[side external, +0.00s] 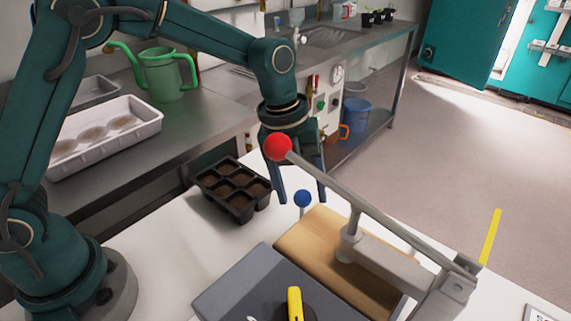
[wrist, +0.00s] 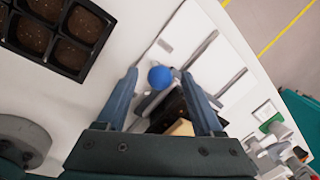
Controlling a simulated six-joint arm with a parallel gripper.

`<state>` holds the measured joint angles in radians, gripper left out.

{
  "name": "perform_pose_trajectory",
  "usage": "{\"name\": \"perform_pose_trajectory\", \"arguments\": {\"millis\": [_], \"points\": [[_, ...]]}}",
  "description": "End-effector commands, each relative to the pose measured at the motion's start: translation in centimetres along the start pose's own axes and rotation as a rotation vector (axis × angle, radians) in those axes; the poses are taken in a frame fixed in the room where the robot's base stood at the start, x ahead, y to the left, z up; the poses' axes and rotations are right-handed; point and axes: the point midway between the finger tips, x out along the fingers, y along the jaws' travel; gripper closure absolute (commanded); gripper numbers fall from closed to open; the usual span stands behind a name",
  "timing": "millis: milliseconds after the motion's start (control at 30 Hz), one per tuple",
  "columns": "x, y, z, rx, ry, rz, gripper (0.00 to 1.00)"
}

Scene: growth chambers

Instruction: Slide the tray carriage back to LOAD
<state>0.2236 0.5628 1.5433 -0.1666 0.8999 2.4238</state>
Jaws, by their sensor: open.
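A blue ball knob (side external: 302,198) stands on a short stem beside the tan block (side external: 325,245). It also shows in the wrist view (wrist: 160,77), between and beyond my fingers. My gripper (side external: 303,196) points down with its fingers open, one on each side of the knob; I cannot tell whether they touch it. It also shows in the wrist view (wrist: 166,88). The tray carriage cannot be made out clearly; the tan block and the gripper hide much around the knob's base. No LOAD mark is readable.
A red-balled lever (side external: 278,147) slants across close to my gripper, its bar running to a grey bracket (side external: 440,295). A dark grey box (side external: 250,290) stands in front. A black cell tray (side external: 235,190) with brown fill lies left. White table is clear between them.

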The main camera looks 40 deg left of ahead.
Motion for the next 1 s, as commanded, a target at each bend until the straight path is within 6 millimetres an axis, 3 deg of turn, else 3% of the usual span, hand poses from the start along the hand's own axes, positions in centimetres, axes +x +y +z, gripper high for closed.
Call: {"name": "perform_pose_trajectory", "arguments": {"millis": [233,267,433,1000], "points": [[0.17,0.01,-0.02,0.000,0.001,0.000,0.31],[0.17,0.01,-0.02,-0.001,0.001,0.000,0.35],[0.15,0.01,-0.01,-0.001,0.000,0.000,1.00],[0.10,0.02,0.03,-0.001,0.000,0.000,1.00]]}}
